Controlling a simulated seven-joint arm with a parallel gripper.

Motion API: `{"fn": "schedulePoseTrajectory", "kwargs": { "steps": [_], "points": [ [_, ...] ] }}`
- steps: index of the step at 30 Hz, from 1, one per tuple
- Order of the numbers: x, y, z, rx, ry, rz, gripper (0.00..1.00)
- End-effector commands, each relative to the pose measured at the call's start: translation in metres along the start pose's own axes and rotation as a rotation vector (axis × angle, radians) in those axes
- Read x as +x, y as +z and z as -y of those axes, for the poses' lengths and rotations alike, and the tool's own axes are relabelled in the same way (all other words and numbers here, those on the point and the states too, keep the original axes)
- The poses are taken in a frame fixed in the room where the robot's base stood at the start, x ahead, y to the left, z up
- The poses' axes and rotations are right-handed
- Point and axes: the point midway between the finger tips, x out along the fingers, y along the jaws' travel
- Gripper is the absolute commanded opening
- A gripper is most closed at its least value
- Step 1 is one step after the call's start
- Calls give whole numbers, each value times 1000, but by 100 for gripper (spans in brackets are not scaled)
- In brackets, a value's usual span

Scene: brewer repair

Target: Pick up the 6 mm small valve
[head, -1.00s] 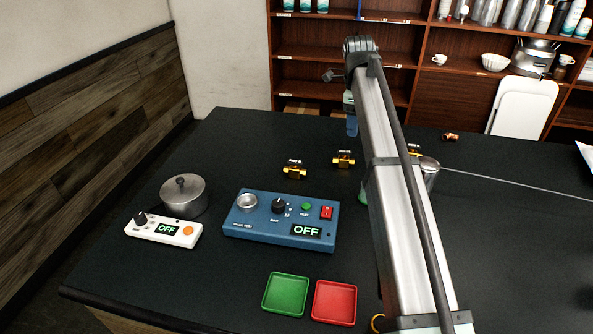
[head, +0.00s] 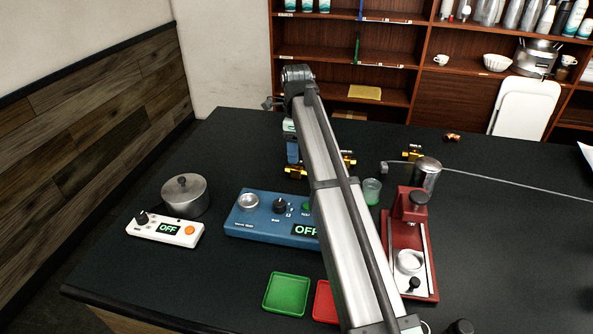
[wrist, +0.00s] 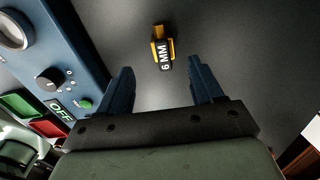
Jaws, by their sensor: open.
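The 6 mm small valve (wrist: 163,50) is a brass piece with a black "6 MM" label. In the wrist view it lies on the dark table just beyond and roughly between my fingertips. My gripper (wrist: 158,70) is open with blue fingers and nothing between them. In the head view my gripper (head: 293,152) hangs above the left brass valve (head: 295,172), partly covering it. That valve's label is too small to read there.
A blue test box (head: 262,222) stands close by in front. Another valve (head: 349,161) is partly behind my arm, and a further one (head: 412,155) lies to the right. A red brewer (head: 392,235), a metal cup (head: 427,172) and a green tray (head: 286,293) are on the table.

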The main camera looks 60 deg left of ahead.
Motion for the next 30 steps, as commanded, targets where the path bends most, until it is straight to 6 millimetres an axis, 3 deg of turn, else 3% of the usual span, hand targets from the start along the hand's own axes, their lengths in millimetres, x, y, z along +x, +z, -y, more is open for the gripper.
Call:
{"fn": "schedulePoseTrajectory", "kwargs": {
  "steps": [3, 13, 21, 30],
  "points": [
    [17, 0, 0, 0, 0, 0, 66],
    [37, 0, 2, 0, 0, 0, 66],
    [70, 1, 5, 0, -1, 0, 66],
    [75, 1, 5, 0, -1, 0, 65]
  ]
}}
